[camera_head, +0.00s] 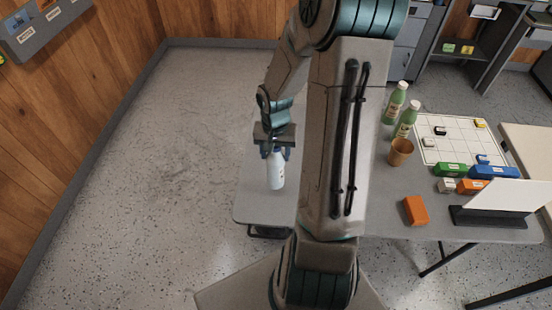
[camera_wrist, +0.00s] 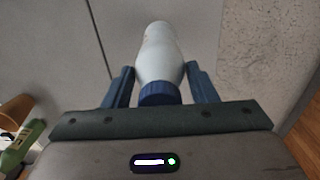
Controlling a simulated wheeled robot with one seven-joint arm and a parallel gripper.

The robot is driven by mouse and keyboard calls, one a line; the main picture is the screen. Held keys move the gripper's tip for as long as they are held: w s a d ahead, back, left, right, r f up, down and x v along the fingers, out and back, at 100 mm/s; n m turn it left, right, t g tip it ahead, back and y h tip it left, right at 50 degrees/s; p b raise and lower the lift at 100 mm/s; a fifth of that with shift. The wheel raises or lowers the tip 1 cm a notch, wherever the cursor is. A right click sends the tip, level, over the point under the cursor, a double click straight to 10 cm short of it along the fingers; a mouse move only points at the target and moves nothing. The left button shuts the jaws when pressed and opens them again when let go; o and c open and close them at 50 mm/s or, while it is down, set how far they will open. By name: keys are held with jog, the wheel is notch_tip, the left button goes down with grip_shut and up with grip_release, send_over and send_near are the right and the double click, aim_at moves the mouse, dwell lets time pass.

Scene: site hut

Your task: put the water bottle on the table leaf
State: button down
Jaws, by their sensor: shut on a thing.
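The water bottle (camera_head: 276,170) is white with a blue cap. My gripper (camera_head: 274,152) is shut on it near the cap, and the bottle hangs upright below the fingers. In the wrist view the bottle (camera_wrist: 158,60) sits between the two blue fingers (camera_wrist: 160,88). In the head view the bottle shows in front of the table leaf (camera_head: 255,205), the grey left part of the table. I cannot tell whether its base touches the surface. My arm hides the middle of the table.
Right of my arm stand two green bottles (camera_head: 395,102), a brown cup (camera_head: 401,152), an orange block (camera_head: 415,210) and a white gridded sheet (camera_head: 455,140). A white panel in a dark stand (camera_head: 490,217) is at the front right. The leaf around the bottle looks clear.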

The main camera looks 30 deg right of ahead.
jog(key=shift+f, duration=2)
jog(key=c, duration=0.6)
grip_release()
notch_tip(320, 180, up, 12)
jog(key=shift+s+r, duration=0.1)
jog(key=shift+s+a+r+n+t, duration=0.65)
jog(key=shift+s+a+r+n, duration=0.5)
jog(key=shift+s+a+r, duration=1.1)
jog(key=shift+s+a+r+n+t, duration=0.7)
jog(key=shift+s+a+r+n, duration=0.4)
jog(key=shift+s+a+r, duration=1.1)
jog(key=shift+s+a+r+n+t, duration=0.65)
jog(key=shift+s+a+r+n, duration=0.65)
jog(key=shift+s+r, duration=1)
